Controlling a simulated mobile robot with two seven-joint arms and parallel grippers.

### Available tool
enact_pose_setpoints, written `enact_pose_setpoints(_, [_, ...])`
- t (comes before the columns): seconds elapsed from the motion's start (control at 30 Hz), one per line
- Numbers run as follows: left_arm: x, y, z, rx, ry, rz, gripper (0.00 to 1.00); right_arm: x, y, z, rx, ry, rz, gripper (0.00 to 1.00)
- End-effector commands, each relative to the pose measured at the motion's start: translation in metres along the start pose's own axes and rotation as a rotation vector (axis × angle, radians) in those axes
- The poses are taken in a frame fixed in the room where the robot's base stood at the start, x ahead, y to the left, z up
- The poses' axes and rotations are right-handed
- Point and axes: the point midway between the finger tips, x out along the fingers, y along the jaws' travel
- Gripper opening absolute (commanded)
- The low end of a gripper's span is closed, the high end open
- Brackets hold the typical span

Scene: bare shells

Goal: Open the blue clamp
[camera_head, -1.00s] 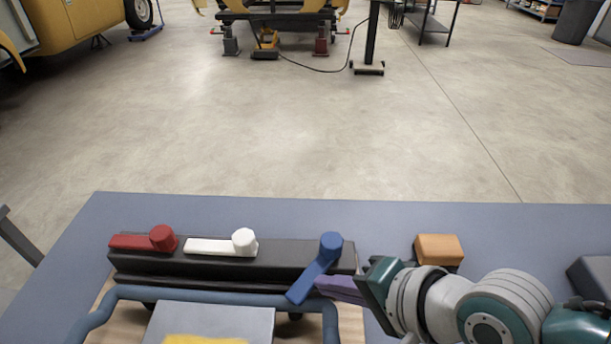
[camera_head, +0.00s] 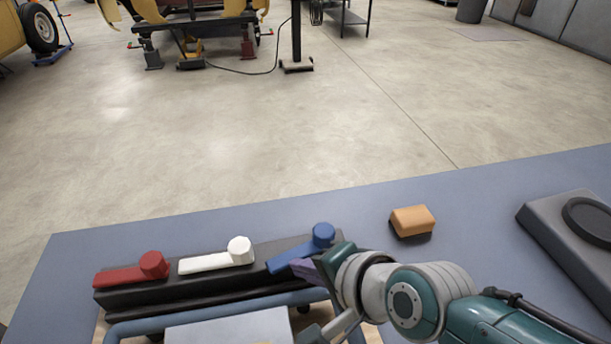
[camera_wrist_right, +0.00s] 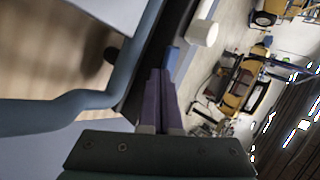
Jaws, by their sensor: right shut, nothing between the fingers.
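The blue clamp (camera_head: 292,256) sits at the right end of a black bar. Its lever points left and slightly toward me from its round pivot, a little more steeply than the red and white levers. My right gripper (camera_head: 297,266), with purple fingers, is shut and empty at the near side of the blue lever. Its fingertips look against the lever, but contact is not clear. In the right wrist view the closed fingers (camera_wrist_right: 158,76) point at a bit of blue lever (camera_wrist_right: 172,57), mostly hidden. My left gripper is not in view.
The black bar (camera_head: 180,292) also carries a red clamp (camera_head: 130,273) and a white clamp (camera_head: 215,260). A blue tubular frame (camera_head: 220,312) runs in front. An orange block (camera_head: 412,221) and a grey block (camera_head: 565,235) with a dark disc lie right. The blue-grey tabletop behind the bar is clear.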

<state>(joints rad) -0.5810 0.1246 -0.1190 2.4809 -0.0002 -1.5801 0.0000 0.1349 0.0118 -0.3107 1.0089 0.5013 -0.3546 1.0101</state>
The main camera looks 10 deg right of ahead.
Motion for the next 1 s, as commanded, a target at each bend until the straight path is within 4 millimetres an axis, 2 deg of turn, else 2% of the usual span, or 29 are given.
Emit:
enact_pose_setpoints(0.83, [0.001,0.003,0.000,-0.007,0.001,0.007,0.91,0.005,-0.006,0.003,-0.004,-0.005,-0.001,0.00])
enact_pose_setpoints(1.0, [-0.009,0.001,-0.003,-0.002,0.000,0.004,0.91,-0.007,-0.007,0.002,-0.003,-0.005,0.000,0.00])
